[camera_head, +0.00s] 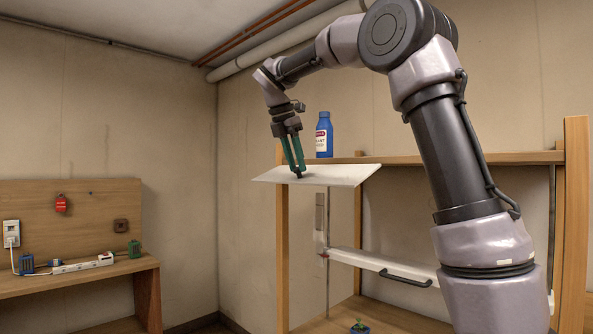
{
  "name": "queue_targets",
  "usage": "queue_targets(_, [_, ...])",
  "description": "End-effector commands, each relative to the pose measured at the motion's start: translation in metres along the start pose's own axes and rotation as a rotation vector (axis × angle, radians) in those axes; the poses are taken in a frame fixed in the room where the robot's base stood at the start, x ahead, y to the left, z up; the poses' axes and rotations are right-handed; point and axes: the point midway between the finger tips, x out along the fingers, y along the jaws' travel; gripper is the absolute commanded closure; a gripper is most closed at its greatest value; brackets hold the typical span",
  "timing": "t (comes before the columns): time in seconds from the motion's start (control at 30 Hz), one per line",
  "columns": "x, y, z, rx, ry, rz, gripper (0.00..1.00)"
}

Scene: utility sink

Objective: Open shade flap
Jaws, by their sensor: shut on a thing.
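A thin white panel (335,174), which looks like the shade flap, lies nearly flat at the top left of the wooden shelf frame, its left part sticking out past the frame. My gripper (297,172) points down at the panel's upper face from above, with green fingers. It is shut on a small dark knob (297,176) on the panel; the fingertips partly hide the knob. Lower in the frame, a white bar (350,258) with a dark handle (405,278) slants down to the right, partly behind my arm.
A blue bottle (324,136) stands on the upper shelf (400,159), close behind the panel. A small potted plant (359,328) sits on the lower board. At left, a wooden bench (80,274) holds a power strip (82,265) and small devices. Open room lies between bench and frame.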

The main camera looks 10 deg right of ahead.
Motion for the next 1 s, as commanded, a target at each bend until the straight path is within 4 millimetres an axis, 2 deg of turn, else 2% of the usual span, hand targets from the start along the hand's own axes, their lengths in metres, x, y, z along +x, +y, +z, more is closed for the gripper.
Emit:
queue_targets(0.27, [-0.0109, 0.0005, 0.0080, 0.001, -0.012, 0.008, 1.00])
queue_targets(0.77, [-0.0118, 0.0000, 0.0118, 0.003, -0.019, 0.007, 1.00])
queue_targets(0.8, [-0.0117, -0.0001, 0.0119, 0.004, -0.019, 0.007, 0.53])
queue_targets(0.83, [-0.0115, -0.0001, 0.0117, 0.004, -0.018, 0.007, 0.42])
queue_targets(1.0, [-0.0112, 0.0000, 0.0096, 0.002, -0.014, 0.005, 0.40])
